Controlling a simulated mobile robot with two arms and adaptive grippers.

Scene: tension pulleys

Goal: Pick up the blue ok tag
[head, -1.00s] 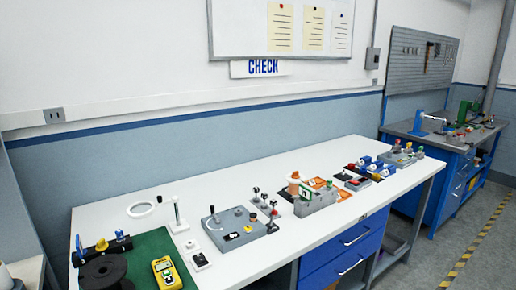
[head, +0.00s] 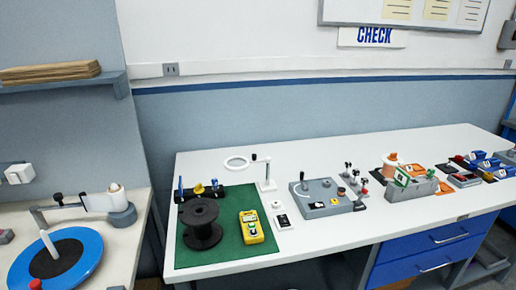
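I cannot make out a blue ok tag for certain. A small upright blue piece (head: 181,187) stands at the back left of the green mat (head: 232,254), too small to read. Several blue-and-white items (head: 476,156) sit at the right end of the white table; no lettering on them is readable. Neither of my grippers is in view.
The white table (head: 330,246) also holds a black spool (head: 201,224), a yellow handheld device (head: 250,228), a grey control box (head: 325,200) and a grey block fixture (head: 412,191). A left bench carries a blue disc (head: 84,240). The table's front middle is clear.

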